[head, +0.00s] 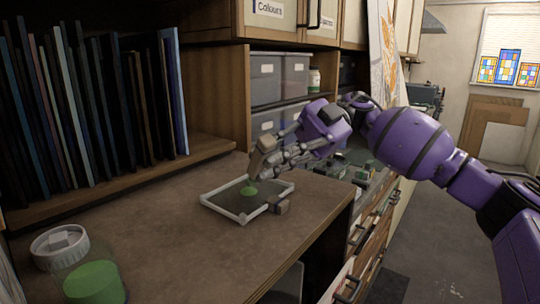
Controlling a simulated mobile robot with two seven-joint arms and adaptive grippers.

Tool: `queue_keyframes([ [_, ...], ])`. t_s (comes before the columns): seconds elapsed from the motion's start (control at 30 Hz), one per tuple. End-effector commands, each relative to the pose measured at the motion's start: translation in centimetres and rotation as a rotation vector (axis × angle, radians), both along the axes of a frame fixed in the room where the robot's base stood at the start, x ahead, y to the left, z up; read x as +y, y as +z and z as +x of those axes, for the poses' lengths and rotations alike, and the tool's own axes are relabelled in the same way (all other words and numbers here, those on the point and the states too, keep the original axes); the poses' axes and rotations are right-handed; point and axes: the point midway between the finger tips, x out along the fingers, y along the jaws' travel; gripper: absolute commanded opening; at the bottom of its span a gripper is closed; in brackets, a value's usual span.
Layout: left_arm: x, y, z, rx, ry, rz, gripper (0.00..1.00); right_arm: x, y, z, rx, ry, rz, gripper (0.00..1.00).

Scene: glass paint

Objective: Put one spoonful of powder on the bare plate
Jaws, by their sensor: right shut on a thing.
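The plate (226,203), a dark pane in a pale frame, lies on the brown bench. A small heap of green powder (249,190) shows at its middle; I cannot tell whether all of it rests on the plate or part is in a spoon bowl. My right gripper (268,163) is above the plate's far side, shut on a tan handle (261,156), which seems to be the spoon's; its bowl is not clear. A clear jar (92,278) with green powder inside stands at the near left, with a pale round lid (60,242) at its top. My left gripper is out of view.
A rack of dark upright panes (100,110) stands at the left. Grey bins (265,78) fill the shelf behind. The bench between jar and plate is clear; its edge drops away at the right.

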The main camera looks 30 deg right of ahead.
Motion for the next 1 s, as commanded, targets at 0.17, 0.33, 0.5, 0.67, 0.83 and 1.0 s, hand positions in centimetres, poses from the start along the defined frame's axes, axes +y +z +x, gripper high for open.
queue_keyframes([
  [0.17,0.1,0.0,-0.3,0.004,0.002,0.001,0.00,0.0,0.0,0.0,0.000,0.000,0.000,0.00],
  [0.33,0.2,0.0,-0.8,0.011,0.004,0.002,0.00,0.0,0.0,0.0,0.000,0.000,0.000,0.00],
  [0.5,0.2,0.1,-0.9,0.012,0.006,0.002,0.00,0.0,0.0,0.0,0.000,0.000,0.000,0.00],
  [0.67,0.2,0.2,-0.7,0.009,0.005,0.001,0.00,0.0,-0.1,0.0,0.000,0.000,0.000,0.00],
  [0.83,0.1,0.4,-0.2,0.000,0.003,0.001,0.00,0.0,-0.1,0.0,0.000,0.000,0.000,0.00],
  [1.0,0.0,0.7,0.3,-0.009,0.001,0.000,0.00,0.0,-0.1,0.0,0.001,0.001,-0.001,0.00],
])
